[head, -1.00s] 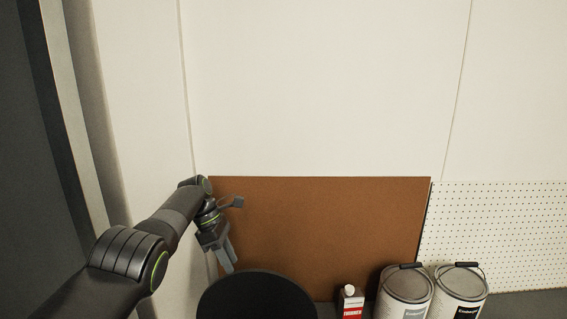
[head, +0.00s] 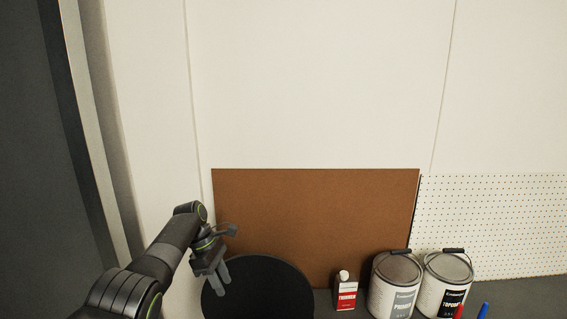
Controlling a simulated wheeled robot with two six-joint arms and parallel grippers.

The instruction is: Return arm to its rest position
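My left arm comes in from the lower left. My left gripper (head: 220,276) points down over the left part of a black round disc (head: 265,292). Its two fingers show a gap between them with nothing held, so it is open. I cannot tell whether the fingertips touch the disc. My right gripper is not in view.
A brown board (head: 316,215) leans on the wall behind the disc. A red and white thinner bottle (head: 346,292), a primer can (head: 396,284) and a topcoat can (head: 444,283) stand to the right. A white pegboard (head: 510,225) is behind. Red and blue objects (head: 483,310) show at the bottom edge.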

